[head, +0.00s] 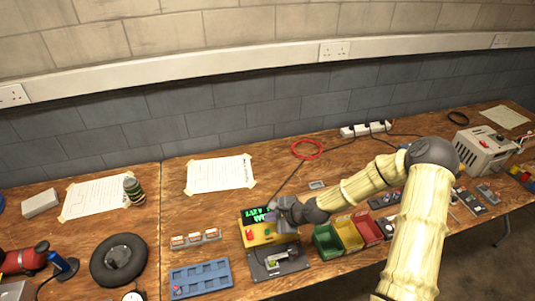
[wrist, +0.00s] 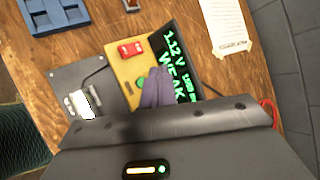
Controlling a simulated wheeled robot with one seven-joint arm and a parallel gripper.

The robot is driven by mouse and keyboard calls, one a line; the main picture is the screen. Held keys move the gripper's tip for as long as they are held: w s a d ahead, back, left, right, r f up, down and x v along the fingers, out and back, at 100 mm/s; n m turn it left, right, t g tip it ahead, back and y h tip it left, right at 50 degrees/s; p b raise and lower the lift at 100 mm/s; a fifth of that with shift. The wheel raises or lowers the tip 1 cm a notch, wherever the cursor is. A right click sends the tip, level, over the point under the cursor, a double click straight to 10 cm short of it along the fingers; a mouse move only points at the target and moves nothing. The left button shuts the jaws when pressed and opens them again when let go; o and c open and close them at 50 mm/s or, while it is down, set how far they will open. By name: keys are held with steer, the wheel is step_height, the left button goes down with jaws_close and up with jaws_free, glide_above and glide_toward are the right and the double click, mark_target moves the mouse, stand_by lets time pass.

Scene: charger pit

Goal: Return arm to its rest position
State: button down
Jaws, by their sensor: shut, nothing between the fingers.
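My arm reaches in from the right in the head view, over the bench. My gripper (head: 275,208) is in front of the yellow tester's display (head: 257,216), and its fingers (wrist: 156,86) look closed together and empty in the wrist view. The tester (head: 258,238) has a yellow panel with a red button (wrist: 130,48) and a green button (wrist: 139,83). I cannot tell whether the fingers touch the tester.
Green, yellow and red bins (head: 327,240) stand just right of the tester, under my forearm. A blue tray (head: 201,278) lies left. A red cable ring (head: 307,149) and a taped sheet (head: 221,174) lie behind. A charger box (head: 484,150) stands at right.

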steer(key=s+d+r+n+g+h, duration=0.1)
steer(key=s+d+r+n+h, duration=0.3)
steer(key=s+d+r+n, duration=0.3)
steer(key=s+d+r+n+g+h, duration=0.1)
steer(key=s+d+r+n+h, duration=0.2)
steer(key=s+d+r+n, duration=0.4)
steer(key=s+r+n, duration=0.1)
steer(key=s+r, duration=0.3)
steer(key=r, duration=0.1)
steer(key=shift+d+r+h, duration=0.2)
steer(key=shift+r+h, duration=0.05)
steer(key=shift+h, duration=0.15)
steer(key=shift+s, duration=0.1)
stand_by(3.8)
